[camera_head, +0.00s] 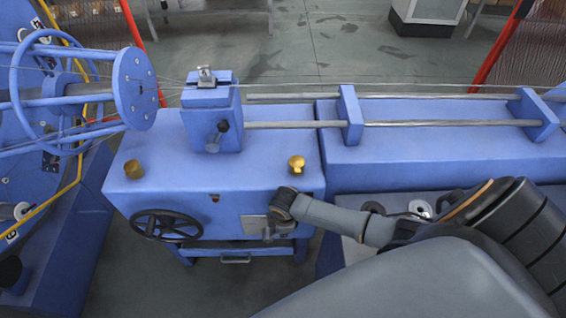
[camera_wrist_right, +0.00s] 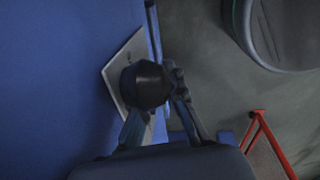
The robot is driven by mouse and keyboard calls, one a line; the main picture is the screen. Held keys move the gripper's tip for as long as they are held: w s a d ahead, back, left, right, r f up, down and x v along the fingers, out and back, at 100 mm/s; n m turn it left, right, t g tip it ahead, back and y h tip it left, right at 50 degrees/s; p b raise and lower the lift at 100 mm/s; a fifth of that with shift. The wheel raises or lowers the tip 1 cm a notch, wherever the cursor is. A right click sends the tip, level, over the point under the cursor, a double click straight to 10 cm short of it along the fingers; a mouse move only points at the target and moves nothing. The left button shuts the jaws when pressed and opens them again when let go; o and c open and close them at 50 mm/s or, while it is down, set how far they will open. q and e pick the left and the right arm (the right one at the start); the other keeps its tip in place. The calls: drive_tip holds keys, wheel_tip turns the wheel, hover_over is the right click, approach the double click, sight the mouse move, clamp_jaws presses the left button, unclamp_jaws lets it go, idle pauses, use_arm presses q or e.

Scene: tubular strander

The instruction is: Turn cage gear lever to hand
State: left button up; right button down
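A grey metal plate (camera_head: 254,225) sits on the front of the blue machine housing, with a small lever (camera_head: 268,236) on it. The plate also shows in the right wrist view (camera_wrist_right: 113,72), partly covered by a round black knob (camera_wrist_right: 147,86). The fingers of my right gripper (camera_wrist_right: 157,97) reach up on both sides of this knob, and the right finger lies close along it. The knob hides part of the left finger, so I cannot tell whether they grip it. In the head view my right arm covers the area beside the plate. My left gripper is in no view.
A black handwheel (camera_head: 166,226) is left of the plate, and a drawer handle (camera_head: 235,260) is below. Brass knobs (camera_head: 297,163) stand on the housing top. Cage discs (camera_head: 135,88) are at left. Floor is free in front.

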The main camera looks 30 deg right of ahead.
sight(268, 237)
drive_tip(key=shift+r, duration=0.1)
drive_tip(key=shift+w+a+r+g+h+p, duration=0.3)
drive_tip(key=shift+a+r+g+h+p, duration=0.15)
drive_tip(key=shift+h+p, duration=0.3)
drive_tip(key=shift+w+a+g+h, duration=0.3)
drive_tip(key=shift+a+g+h, duration=0.05)
drive_tip(key=shift+a+h, duration=0.2)
drive_tip(key=shift+w+a+g+h+b, duration=0.35)
drive_tip(key=shift+a+g+h, duration=0.2)
drive_tip(key=shift+h, duration=0.35)
drive_tip(key=shift+w+a+r+g+h+b, duration=0.15)
drive_tip(key=shift+w+a+g+h+b, duration=0.15)
drive_tip(key=shift+a+g+h+b, duration=0.35)
drive_tip(key=shift+h, duration=0.25)
drive_tip(key=c, duration=1.7)
unclamp_jaws()
drive_tip(key=shift+d, duration=0.1)
